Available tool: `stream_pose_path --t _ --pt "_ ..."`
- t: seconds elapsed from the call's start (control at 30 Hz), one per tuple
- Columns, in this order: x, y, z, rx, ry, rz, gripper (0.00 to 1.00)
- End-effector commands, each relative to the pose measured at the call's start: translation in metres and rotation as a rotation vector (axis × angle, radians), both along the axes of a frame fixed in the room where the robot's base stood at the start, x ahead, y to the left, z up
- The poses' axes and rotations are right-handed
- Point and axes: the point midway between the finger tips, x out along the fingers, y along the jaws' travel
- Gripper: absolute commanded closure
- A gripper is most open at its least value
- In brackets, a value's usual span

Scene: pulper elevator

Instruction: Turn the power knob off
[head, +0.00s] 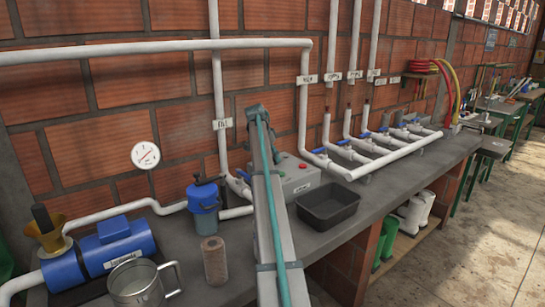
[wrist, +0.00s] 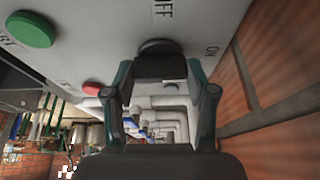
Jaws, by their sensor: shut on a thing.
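The power knob (wrist: 160,47) is black and round, on the pale grey face of a control box (wrist: 110,30). The lettering "OFF" stands above it and "ON" to its right in the wrist view. My gripper (wrist: 160,70) has a finger on either side of the knob's dark grip and is shut on it. Which mark the knob points to cannot be told. In the head view the control box (head: 302,180) sits on the bench, partly behind my arm.
A green button (wrist: 32,28) and a red button (wrist: 92,88) are on the same face. A dark tray (head: 328,205) stands to the right of the box, with white pipes and blue valves (head: 345,160) beyond. A blue canister (head: 203,208) stands left of my arm.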

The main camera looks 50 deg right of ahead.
Motion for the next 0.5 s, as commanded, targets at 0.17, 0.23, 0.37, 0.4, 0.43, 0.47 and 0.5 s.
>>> stream_pose_path --t 0.17,0.23,0.37,0.4,0.43,0.47,0.5 --pt "-0.0008 0.0002 0.0005 0.0 0.002 0.014 0.79" --pt "-0.0011 0.0004 0.0008 0.0 0.001 0.03 0.79" --pt "-0.0021 0.0005 0.0014 0.001 0.002 0.081 0.79" --pt "-0.0023 0.0005 0.0018 0.0 0.001 0.102 0.79" --pt "-0.0025 0.0004 0.002 0.0 0.001 0.121 0.79" --pt "-0.0028 0.0005 0.0022 0.0 0.002 0.14 0.79" --pt "-0.0031 0.0005 0.0024 0.001 0.001 0.168 0.79"
